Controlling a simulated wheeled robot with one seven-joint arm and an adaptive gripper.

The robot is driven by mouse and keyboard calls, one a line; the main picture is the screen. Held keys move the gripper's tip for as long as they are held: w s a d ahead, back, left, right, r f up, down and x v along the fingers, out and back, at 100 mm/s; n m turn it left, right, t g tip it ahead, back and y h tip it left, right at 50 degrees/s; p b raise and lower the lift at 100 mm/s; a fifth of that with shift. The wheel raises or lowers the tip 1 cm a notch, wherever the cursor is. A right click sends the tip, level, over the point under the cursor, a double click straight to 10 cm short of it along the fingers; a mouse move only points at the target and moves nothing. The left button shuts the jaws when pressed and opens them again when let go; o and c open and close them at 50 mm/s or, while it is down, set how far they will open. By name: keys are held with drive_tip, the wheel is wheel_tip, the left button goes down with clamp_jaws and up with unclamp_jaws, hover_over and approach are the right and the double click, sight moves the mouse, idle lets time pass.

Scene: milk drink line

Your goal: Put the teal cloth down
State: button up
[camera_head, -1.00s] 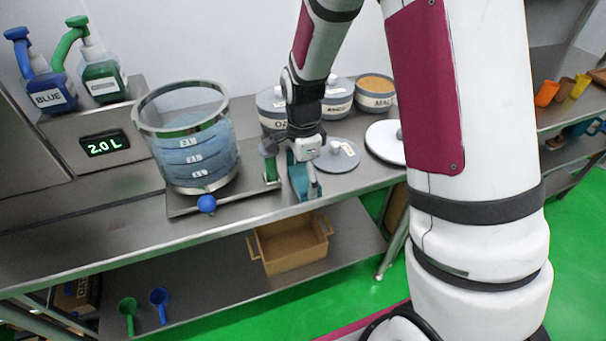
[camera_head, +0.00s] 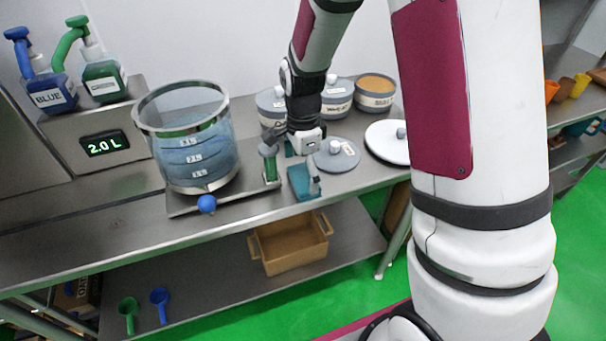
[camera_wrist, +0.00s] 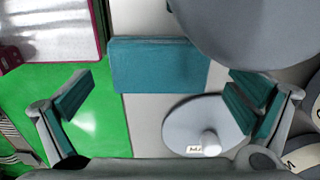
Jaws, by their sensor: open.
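The teal cloth (camera_head: 303,186) lies on the steel counter near its front edge, right of the clear vessel. In the wrist view the cloth (camera_wrist: 160,65) looks like a flat folded rectangle, with its left end at the counter edge. My gripper (camera_head: 292,170) is just over the cloth, fingers pointing down. In the wrist view my gripper (camera_wrist: 160,98) is spread wide and empty, its teal-padded fingers apart from the cloth. The head view does not show whether a finger touches it.
The clear vessel of blue liquid (camera_head: 190,150) stands left, with a blue knob (camera_head: 206,204) at its front. A grey lid (camera_head: 338,156) and a white lid (camera_head: 388,142) lie right. Lidded tubs (camera_head: 337,99) stand behind. A wooden crate (camera_head: 290,245) sits on the shelf below.

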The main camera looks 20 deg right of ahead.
sight(303, 177)
drive_tip(key=s+r+n, duration=0.2)
drive_tip(key=r, duration=0.6)
drive_tip(key=s+r+n, duration=0.2)
drive_tip(key=s+r, duration=0.1)
drive_tip(key=r, duration=0.5)
drive_tip(key=s+r+n+t, duration=0.1)
drive_tip(key=s+r+n, duration=0.2)
drive_tip(key=s+n, duration=0.4)
drive_tip(key=s+r+n+t, duration=0.2)
drive_tip(key=s+n, duration=0.5)
drive_tip(key=s, duration=0.6)
drive_tip(key=shift+d+r+t, duration=0.2)
drive_tip(key=shift+r+t, duration=0.1)
drive_tip(key=shift+r, duration=0.25)
drive_tip(key=shift+s, duration=0.1)
wheel_tip(303, 177, up, 2)
drive_tip(key=shift+r+t+p, duration=0.25)
drive_tip(key=shift+t+p, duration=0.05)
drive_tip(key=shift+p, duration=0.8)
